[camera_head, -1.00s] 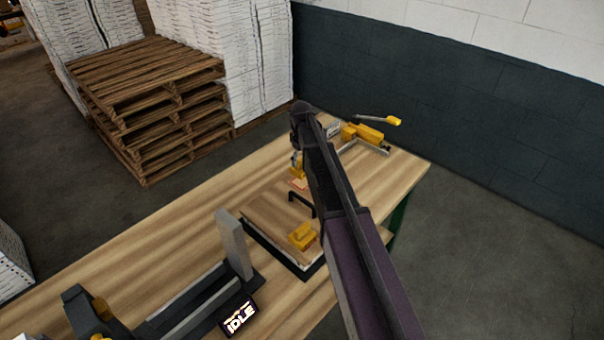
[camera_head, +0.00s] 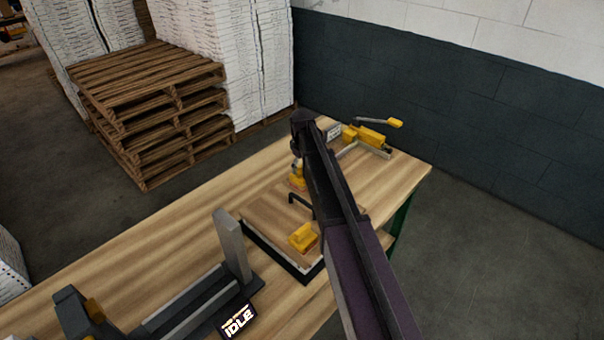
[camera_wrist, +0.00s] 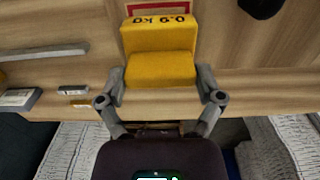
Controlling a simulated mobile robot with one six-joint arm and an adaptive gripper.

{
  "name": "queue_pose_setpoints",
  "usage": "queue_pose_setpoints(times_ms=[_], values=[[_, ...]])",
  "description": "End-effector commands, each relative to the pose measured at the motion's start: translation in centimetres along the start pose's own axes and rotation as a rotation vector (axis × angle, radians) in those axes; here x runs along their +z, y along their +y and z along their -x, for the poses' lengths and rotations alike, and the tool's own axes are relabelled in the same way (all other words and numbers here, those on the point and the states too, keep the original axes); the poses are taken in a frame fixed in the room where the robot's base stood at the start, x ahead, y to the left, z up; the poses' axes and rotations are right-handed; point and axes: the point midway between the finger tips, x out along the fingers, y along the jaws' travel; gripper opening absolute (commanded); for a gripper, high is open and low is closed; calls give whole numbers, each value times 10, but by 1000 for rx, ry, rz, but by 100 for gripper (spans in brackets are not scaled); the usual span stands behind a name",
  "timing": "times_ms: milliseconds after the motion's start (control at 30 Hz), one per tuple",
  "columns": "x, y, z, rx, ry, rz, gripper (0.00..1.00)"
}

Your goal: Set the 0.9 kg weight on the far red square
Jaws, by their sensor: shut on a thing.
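The yellow 0.9 kg weight (camera_wrist: 160,38) is between the two fingers of my gripper (camera_wrist: 160,82) in the wrist view, its label upside down there. My gripper is shut on it. Red lines of a square (camera_wrist: 190,9) show beyond the weight in the wrist view, mostly hidden by it. In the head view the held weight (camera_head: 297,181) is low over the far part of the wooden board, partly behind my arm, and covers most of the far red square. I cannot tell whether it touches the board.
A second yellow weight (camera_head: 303,237) sits on the near part of the board (camera_head: 262,213), with a black handle (camera_head: 299,199) between. A yellow clamp (camera_head: 366,135) stands at the bench's far end. A grey-railed fixture (camera_head: 232,246) with an IDLE display (camera_head: 238,322) is at near left.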

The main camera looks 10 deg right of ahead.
Motion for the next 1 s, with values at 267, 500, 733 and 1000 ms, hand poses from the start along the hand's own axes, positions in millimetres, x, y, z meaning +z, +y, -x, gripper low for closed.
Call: queue_pose_setpoints(times_ms=[267,500,733,1000], values=[[0,0,-18,0,0,-1,24],[0,0,-18,0,0,-1,24],[0,1,-19,0,0,-1,24],[1,1,-20,0,0,-1,100]])
